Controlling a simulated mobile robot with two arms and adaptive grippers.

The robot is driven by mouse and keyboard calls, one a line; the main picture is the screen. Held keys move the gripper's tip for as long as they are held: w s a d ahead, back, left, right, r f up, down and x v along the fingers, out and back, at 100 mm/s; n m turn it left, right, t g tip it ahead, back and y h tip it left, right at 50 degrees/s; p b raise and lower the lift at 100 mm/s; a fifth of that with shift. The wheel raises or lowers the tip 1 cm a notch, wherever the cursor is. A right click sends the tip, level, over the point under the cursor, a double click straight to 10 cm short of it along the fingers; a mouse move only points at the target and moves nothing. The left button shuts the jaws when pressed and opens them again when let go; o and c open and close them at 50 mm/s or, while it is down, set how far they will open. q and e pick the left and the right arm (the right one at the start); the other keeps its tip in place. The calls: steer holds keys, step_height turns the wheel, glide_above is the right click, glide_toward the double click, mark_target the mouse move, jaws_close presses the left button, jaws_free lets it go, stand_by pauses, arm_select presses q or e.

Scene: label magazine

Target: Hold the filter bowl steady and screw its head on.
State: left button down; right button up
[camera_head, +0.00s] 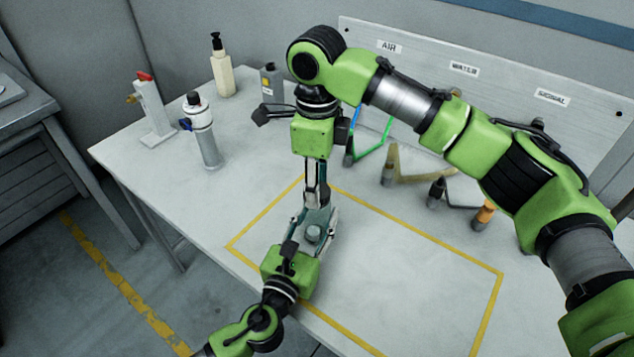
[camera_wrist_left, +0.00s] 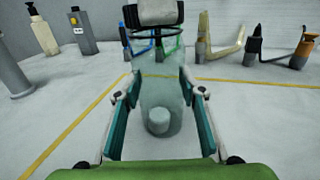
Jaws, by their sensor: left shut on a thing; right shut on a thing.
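The clear filter bowl (camera_wrist_left: 160,98) stands between the teal fingers of my left gripper (camera_wrist_left: 161,84). A pale round knob shows low on it. In the head view the bowl (camera_head: 313,234) is small and partly covered by the fingers of my left gripper (camera_head: 316,224), which are closed around it. My right gripper (camera_head: 316,192) points straight down above the bowl, shut. In the left wrist view a light grey block, seemingly the filter head (camera_wrist_left: 156,12), sits over the bowl's top with a dark ring below it. I cannot tell whether head and bowl touch.
A grey-white cylinder unit (camera_head: 204,140), a valve stand with a red handle (camera_head: 152,112) and a pump bottle (camera_head: 222,72) stand at the left. Hoses with fittings (camera_head: 400,170) lie along the labelled back panel (camera_head: 500,80). The yellow-outlined area (camera_head: 410,285) is clear at the right.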

steer(key=o, duration=0.7)
steer(key=shift+o, duration=0.2)
steer(key=shift+r, duration=0.1)
steer(key=shift+r, duration=2.2)
steer(key=shift+c, duration=0.5)
